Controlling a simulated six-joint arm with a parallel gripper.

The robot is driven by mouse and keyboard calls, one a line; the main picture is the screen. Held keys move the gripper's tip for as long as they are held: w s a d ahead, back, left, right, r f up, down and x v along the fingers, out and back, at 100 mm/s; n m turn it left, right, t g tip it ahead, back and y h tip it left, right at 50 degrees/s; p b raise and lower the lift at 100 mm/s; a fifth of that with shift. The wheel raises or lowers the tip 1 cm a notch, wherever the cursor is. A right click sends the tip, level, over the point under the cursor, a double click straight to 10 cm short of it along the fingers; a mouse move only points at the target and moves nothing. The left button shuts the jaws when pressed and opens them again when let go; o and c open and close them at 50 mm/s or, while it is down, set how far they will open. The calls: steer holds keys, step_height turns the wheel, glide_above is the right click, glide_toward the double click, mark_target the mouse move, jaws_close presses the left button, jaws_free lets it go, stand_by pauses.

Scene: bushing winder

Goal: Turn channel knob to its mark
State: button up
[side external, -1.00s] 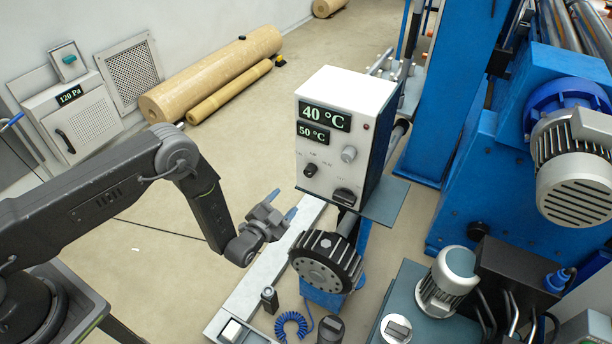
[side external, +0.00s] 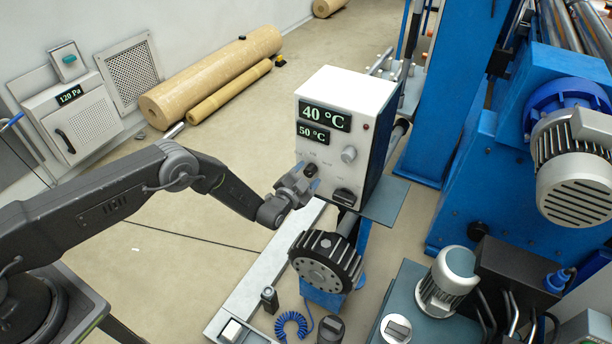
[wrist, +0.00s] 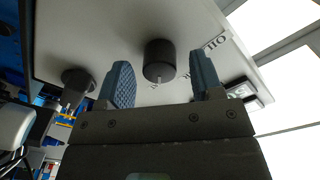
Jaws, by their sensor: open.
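A white control box (side external: 330,90) carries a small black knob (side external: 310,170) on the left of its front face, a grey knob (side external: 348,154) and a larger black knob (side external: 344,196) low on the right. Panel lettering is too small to tell which is the channel knob. My gripper (side external: 306,177) is open in front of the small black knob. In the wrist view a dark round knob (wrist: 159,58) with a light pointer mark shows between my blue fingertips, with a gap on each side. Whether the fingertips reach around it is unclear.
Two displays on the box read 40 °C (side external: 325,116) and 50 °C (side external: 313,134). A black toothed wheel (side external: 325,262) stands below the box. In the wrist view another dark knob (wrist: 78,77) is left of my fingers.

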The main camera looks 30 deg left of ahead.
steer(key=c, duration=0.9)
steer(key=shift+n, duration=0.3)
steer(key=n, duration=0.9)
steer(key=shift+n, duration=0.4)
steer(key=n, duration=0.5)
steer(key=shift+n+y, duration=0.3)
steer(key=shift+n, duration=2.2)
